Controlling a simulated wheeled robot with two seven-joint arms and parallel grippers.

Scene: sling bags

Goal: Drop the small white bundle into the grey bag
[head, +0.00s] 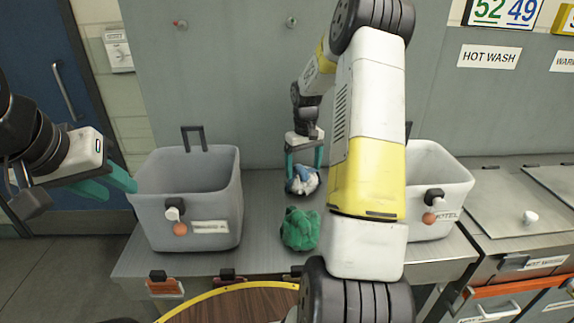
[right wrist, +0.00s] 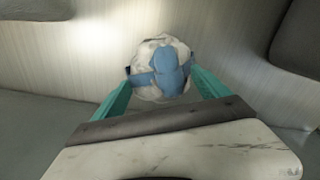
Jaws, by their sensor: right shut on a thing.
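The small white bundle (head: 302,188), with a blue band around it, is between the teal fingers of my right gripper (head: 304,168), near the back of the metal counter. My right gripper is shut on it. The right wrist view also shows the bundle (right wrist: 160,68) between both fingers. I cannot tell whether it touches the counter. The open grey bag (head: 190,210), like a tub with a dark handle and a front label, stands to the left of the bundle. My left gripper (head: 110,182) is empty and appears open, just left of the grey bag's rim.
A green bundle (head: 299,228) lies on the counter (head: 262,205) in front of the white one. A paler bag (head: 440,190) labelled HOTEL stands at the right, partly hidden by my right arm. A wooden round top (head: 235,305) with a yellow rim is at the front.

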